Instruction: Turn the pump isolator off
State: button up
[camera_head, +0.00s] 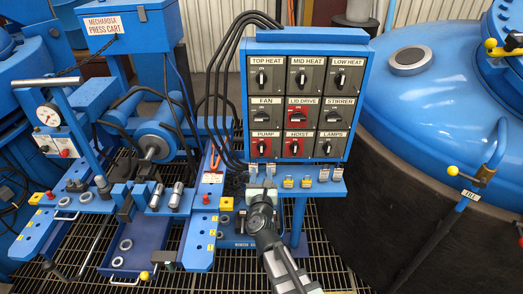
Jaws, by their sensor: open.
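The pump isolator (263,149) is a black rotary handle on a red plate at the bottom left of the isolator panel, under a white label reading PUMP. Its handle looks roughly upright. The blue-framed panel (358,60) stands upright in the middle of the head view. My gripper (262,186) is open and empty, below the pump isolator and apart from it, in front of the ledge under the panel. My dark wrist and arm reach up from the bottom and hide part of that ledge. The exact gap between my fingers is small in view.
The hoist isolator (296,148) is close to the right of the pump, and the fan isolator (265,116) is above it. A ledge (330,187) with small padlocks and tags juts out below. Black cables hang left of the panel. A blue vessel (430,95) stands right.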

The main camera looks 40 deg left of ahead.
aim_at(261, 149)
jog(key=x, duration=1.3)
jog(key=shift+w+a, duration=0.25)
jog(key=shift+a, duration=0.05)
jog(key=shift+c, duration=0.3)
grip_shut()
